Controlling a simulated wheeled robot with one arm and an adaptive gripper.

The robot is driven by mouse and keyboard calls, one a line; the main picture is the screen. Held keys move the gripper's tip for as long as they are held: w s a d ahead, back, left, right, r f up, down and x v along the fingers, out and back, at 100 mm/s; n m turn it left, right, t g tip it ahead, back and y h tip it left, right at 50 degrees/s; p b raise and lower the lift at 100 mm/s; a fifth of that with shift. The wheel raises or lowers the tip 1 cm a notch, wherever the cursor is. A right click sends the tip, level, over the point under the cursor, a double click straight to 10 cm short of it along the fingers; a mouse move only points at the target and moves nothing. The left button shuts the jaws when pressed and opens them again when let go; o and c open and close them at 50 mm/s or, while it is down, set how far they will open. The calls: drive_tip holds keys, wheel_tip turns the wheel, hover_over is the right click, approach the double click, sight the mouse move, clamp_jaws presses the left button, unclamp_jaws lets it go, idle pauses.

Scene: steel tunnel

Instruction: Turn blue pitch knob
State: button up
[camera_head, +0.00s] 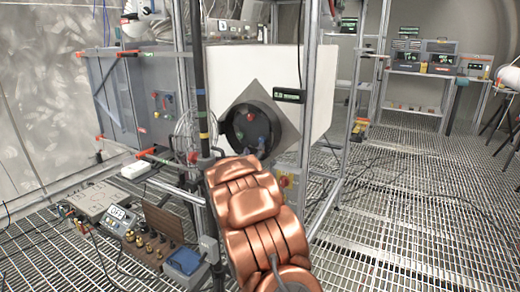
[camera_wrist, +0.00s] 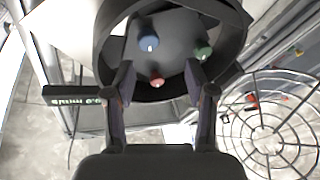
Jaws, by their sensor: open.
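The blue knob (camera_wrist: 149,44) sits on the dark face inside a round black housing (camera_wrist: 113,28) in the wrist view. A green knob (camera_wrist: 203,52) is to its right and a red knob (camera_wrist: 157,80) is below it. My gripper (camera_wrist: 160,70) is open and empty, its two dark fingers reaching toward the housing. In the picture the red knob lies between the fingers, and the blue knob is above the gap; no contact shows. In the head view the round housing (camera_head: 231,130) is set in a white box, and my copper arm hides part of the area below.
The white box (camera_head: 227,72) stands behind metal posts. A small display (camera_head: 289,95) is on its right, and also shows in the wrist view (camera_wrist: 72,96). A wire fan-like grille (camera_wrist: 268,125) is right of my gripper. Grated floor (camera_head: 420,200) is open at right.

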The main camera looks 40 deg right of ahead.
sight(261, 141)
drive_tip(key=shift+w+d+r+n+g+h, duration=0.15)
drive_tip(key=shift+w+d+n+h, duration=0.25)
drive_tip(key=shift+d, duration=0.55)
drive_tip(key=shift+w+d+r+n+g+h, duration=0.15)
drive_tip(key=shift+w+d+n+h, duration=0.3)
drive_tip(key=shift+d, duration=0.5)
drive_tip(key=shift+w+d+r+n+h, duration=0.3)
drive_tip(key=shift+w+d, duration=0.2)
drive_tip(key=shift+d, duration=0.45)
drive_tip(key=shift+f, duration=0.1)
drive_tip(key=shift+c, duration=0.4)
clamp_jaws()
